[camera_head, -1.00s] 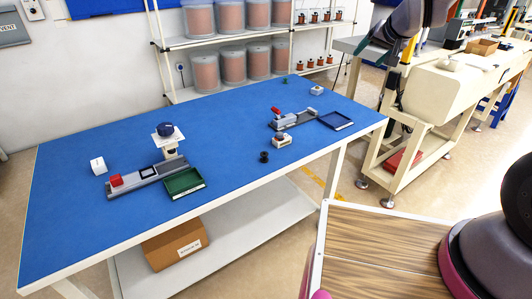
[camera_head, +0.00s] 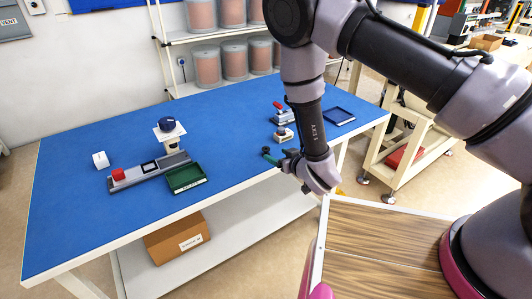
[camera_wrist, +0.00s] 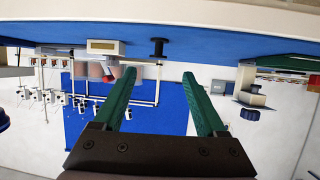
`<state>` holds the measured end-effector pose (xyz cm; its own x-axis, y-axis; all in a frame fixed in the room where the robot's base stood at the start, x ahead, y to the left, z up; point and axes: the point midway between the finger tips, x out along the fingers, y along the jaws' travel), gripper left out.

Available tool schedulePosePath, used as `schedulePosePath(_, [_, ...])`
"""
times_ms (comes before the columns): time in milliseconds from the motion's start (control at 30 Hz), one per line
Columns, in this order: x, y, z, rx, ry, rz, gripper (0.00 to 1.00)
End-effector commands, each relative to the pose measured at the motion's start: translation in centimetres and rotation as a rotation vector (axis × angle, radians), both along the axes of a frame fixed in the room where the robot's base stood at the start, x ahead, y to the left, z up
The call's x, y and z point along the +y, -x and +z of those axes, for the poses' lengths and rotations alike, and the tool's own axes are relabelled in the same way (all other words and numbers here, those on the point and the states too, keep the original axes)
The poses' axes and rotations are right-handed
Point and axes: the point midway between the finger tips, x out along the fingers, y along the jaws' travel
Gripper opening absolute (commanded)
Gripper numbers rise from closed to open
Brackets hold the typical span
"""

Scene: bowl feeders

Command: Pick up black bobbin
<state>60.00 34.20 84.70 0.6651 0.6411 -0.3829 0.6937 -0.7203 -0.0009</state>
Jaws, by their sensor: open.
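The black bobbin (camera_wrist: 158,47) stands on the blue table surface, seen upside down in the wrist view. It appears beyond my fingertips and in line with the gap between them. My gripper (camera_wrist: 158,75) is open with its two green fingers apart and nothing between them. In the head view my gripper (camera_head: 268,154) is at the table's front edge.
A green tray (camera_head: 186,178) and a grey fixture with a red block (camera_head: 118,174) are to the left. The table's middle (camera_head: 225,130) is clear.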

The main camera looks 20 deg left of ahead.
Motion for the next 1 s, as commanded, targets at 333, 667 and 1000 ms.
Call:
schedulePosePath(333, [3.0, -3.1, -1.8, -0.002, 0.0, 0.002, 0.74])
schedulePosePath(667, [5.3, -5.8, -3.8, -0.002, 0.001, 0.003, 0.74])
schedulePosePath(1000, [6.1, -6.8, -4.2, -0.001, 0.001, 0.0, 0.74])
